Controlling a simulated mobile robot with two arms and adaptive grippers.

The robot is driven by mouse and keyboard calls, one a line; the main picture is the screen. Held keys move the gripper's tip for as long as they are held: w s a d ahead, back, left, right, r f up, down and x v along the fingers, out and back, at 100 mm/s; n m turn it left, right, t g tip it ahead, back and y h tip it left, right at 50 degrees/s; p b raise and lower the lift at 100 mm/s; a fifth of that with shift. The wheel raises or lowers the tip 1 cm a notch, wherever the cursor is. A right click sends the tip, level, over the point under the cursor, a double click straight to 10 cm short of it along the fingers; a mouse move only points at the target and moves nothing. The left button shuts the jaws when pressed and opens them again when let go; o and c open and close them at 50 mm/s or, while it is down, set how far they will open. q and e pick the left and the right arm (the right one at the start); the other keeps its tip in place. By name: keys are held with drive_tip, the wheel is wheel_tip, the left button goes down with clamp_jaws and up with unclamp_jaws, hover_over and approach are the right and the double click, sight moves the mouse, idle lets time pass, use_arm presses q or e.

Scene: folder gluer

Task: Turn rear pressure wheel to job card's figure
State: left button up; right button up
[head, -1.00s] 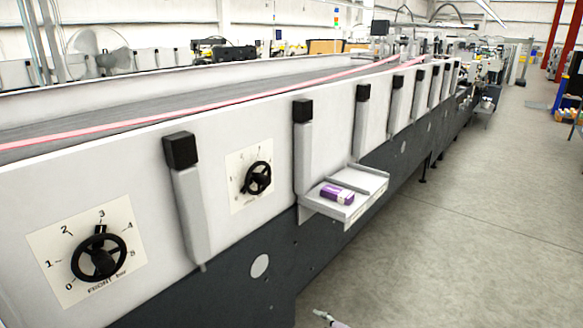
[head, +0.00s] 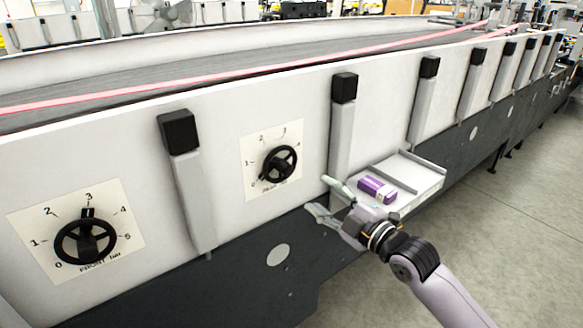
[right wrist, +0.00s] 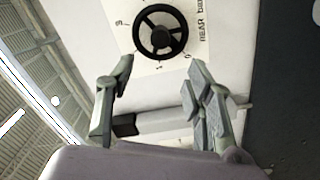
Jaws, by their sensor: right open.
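The rear pressure wheel (head: 280,164) is a black handwheel on a white dial plate (head: 250,145) on the machine's side wall. Its black mark seems to point low left, near 0. In the right wrist view the wheel (right wrist: 160,32) stands just beyond the fingertips, beside the words REAR bar. My right gripper (head: 318,197) is open and empty, below and to the right of the wheel, apart from it. Its two spread fingers also show in the right wrist view (right wrist: 161,75). I see no readable job card. My left gripper is out of view.
The front pressure wheel (head: 86,240) is at the left, its mark near 3. A grey upright with a black cap (head: 180,131) stands between the dials; another (head: 344,88) stands right of the rear dial. A tray (head: 425,178) holding a purple box (head: 377,189) juts out behind my right gripper.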

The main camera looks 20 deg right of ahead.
sight(290, 172)
drive_tip(key=p+x, duration=0.3)
drive_tip(key=x, duration=0.9)
drive_tip(key=shift+w+f, duration=0.1)
drive_tip(key=shift+w, duration=0.2)
drive_tip(key=shift+c, duration=0.3)
clamp_jaws()
